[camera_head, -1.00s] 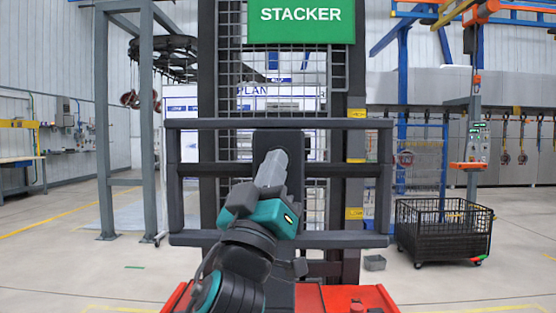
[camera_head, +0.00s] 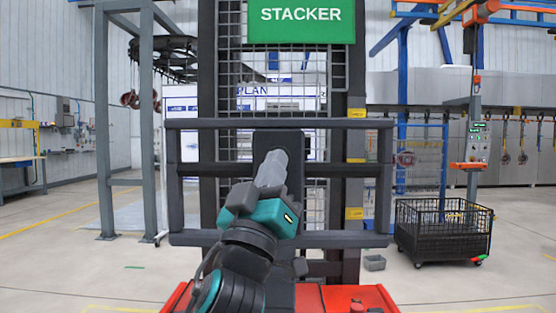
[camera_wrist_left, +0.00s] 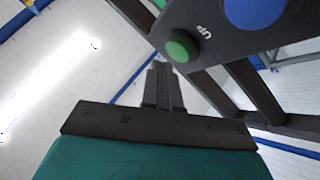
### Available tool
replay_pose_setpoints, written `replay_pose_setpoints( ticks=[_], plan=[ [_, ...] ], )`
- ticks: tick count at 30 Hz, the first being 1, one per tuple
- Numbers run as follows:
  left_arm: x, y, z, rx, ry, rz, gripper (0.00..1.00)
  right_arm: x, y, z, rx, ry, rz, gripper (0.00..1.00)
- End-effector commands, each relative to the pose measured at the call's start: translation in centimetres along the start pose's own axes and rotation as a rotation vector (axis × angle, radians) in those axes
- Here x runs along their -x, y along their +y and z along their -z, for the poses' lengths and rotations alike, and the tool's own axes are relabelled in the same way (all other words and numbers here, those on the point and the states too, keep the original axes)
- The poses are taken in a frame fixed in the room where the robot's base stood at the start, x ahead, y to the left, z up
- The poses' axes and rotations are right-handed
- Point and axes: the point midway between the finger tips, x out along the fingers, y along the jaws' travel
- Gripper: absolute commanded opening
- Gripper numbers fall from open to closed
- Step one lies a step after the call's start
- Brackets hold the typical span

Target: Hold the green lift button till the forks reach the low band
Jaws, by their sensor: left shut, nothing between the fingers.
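The green lift button (camera_wrist_left: 181,46) shows in the left wrist view on a dark panel marked "UP", with a larger blue button (camera_wrist_left: 252,8) beside it. My left gripper (camera_wrist_left: 160,68) is shut and empty. Its fingertips are close to the green button; I cannot tell whether they touch. In the head view my left gripper (camera_head: 272,162) reaches to the dark panel (camera_head: 280,142) on the stacker and hides the buttons. Yellow bands sit on the right mast: upper (camera_head: 356,113), middle (camera_head: 356,160) and low (camera_head: 354,213). I cannot make out the forks. My right gripper is not in view.
A dark grey frame (camera_head: 340,123) surrounds the panel. A black wire cart (camera_head: 443,232) stands at right, and a grey post (camera_head: 103,120) at left. Open floor lies on both sides.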

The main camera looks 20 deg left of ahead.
Motion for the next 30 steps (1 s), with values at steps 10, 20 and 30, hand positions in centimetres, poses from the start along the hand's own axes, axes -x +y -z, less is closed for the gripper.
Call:
replay_pose_setpoints(
  ticks=[10,20,30],
  plan=[
    [-0.54,-0.39,-0.38,0.001,0.000,0.000,0.00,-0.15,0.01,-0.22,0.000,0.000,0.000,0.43],
    [-0.59,-0.43,-0.43,0.001,0.000,0.000,0.00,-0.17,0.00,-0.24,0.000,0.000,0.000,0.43],
    [-0.87,-0.64,-0.63,0.000,0.000,0.001,0.00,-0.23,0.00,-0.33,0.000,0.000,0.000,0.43]
  ],
)
